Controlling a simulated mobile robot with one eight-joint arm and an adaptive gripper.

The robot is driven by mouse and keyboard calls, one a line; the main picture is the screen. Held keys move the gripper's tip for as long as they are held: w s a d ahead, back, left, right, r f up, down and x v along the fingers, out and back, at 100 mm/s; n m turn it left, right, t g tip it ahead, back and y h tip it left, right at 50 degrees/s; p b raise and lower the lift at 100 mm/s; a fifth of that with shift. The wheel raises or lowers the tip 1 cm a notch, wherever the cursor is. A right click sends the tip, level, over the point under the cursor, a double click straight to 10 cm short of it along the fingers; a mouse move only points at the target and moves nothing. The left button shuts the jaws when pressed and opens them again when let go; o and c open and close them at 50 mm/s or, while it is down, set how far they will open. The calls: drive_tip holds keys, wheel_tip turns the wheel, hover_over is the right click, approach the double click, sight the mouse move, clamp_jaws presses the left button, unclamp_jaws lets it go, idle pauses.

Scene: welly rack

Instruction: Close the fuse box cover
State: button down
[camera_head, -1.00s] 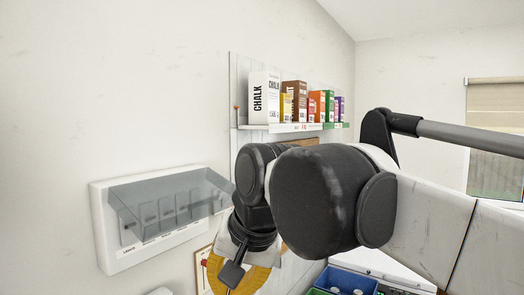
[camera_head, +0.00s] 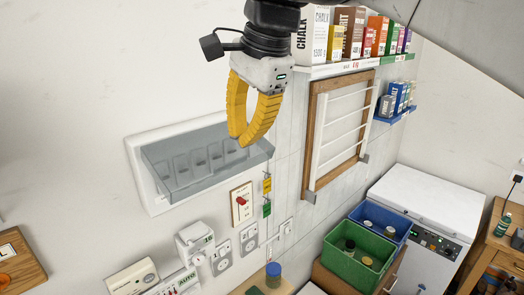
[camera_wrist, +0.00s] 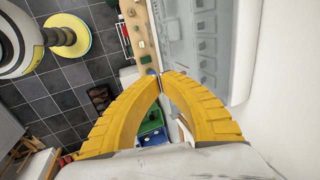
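The fuse box (camera_head: 135,165) is a white case on the wall in the head view. Its grey see-through cover (camera_head: 205,160) is tilted out from the case, with a row of switches showing dimly through it. My gripper (camera_head: 243,142) has yellow curved fingers with their tips together, and nothing shows between them. It points down and overlaps the cover's right part in the picture; I cannot tell whether they touch. In the wrist view, the fingertips (camera_wrist: 160,74) meet beside the fuse box (camera_wrist: 243,55), which is to the right.
Below the fuse box are a red switch plate (camera_head: 241,204), tags, sockets and a white dispenser (camera_head: 195,243). To the right are a wood-framed rack (camera_head: 312,140), a shelf of boxes (camera_head: 350,65), green (camera_head: 355,275) and blue bins, and a white freezer (camera_head: 425,200). The wall left of the fuse box is bare.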

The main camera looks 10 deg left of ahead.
sight(239, 157)
drive_tip(key=x, duration=0.5)
drive_tip(key=shift+f+p, duration=0.15)
drive_tip(key=shift+p, duration=0.15)
drive_tip(key=shift+f, duration=0.15)
drive_tip(key=w+a+f+t+y+b, duration=0.3)
drive_tip(key=f+y+b, duration=0.1)
drive_tip(key=f+b, duration=0.3)
drive_tip(key=w+a+f+t+y+b, duration=0.2)
drive_tip(key=a+f+t+y+b, duration=0.2)
drive_tip(key=f+b, duration=0.4)
drive_tip(key=shift+w+b, duration=0.4)
drive_tip(key=shift+b, duration=0.35)
drive_tip(key=shift+f, duration=0.1)
drive_tip(key=shift+d, duration=0.1)
